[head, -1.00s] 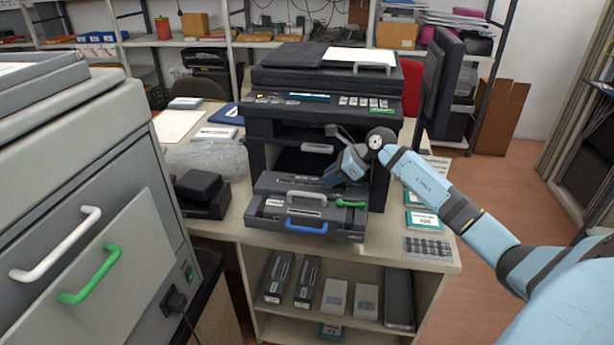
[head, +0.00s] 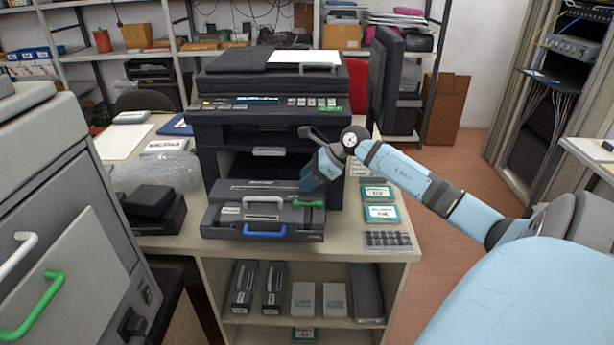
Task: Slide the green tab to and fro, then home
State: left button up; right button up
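The green tab (head: 311,204) lies at the right end of the top of a dark grey toner cartridge (head: 225,232). The cartridge is on the counter in front of the black printer and also has a white handle (head: 263,199) and a blue handle (head: 265,232). My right gripper (head: 309,185) points down and left just above and behind the tab. It looks apart from the tab, though contact is hard to judge. Its fingers are too small and dark to tell open from shut. My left gripper is out of view.
The black printer (head: 262,88) stands directly behind the cartridge. Boxed cards (head: 381,212) and a dark gridded pad (head: 388,240) lie right of the cartridge. Spare cartridges (head: 272,285) sit on the shelf below.

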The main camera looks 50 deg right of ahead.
jog(key=v, duration=1.3)
jog(key=shift+s+d+r, duration=0.2)
jog(key=shift+r, duration=0.05)
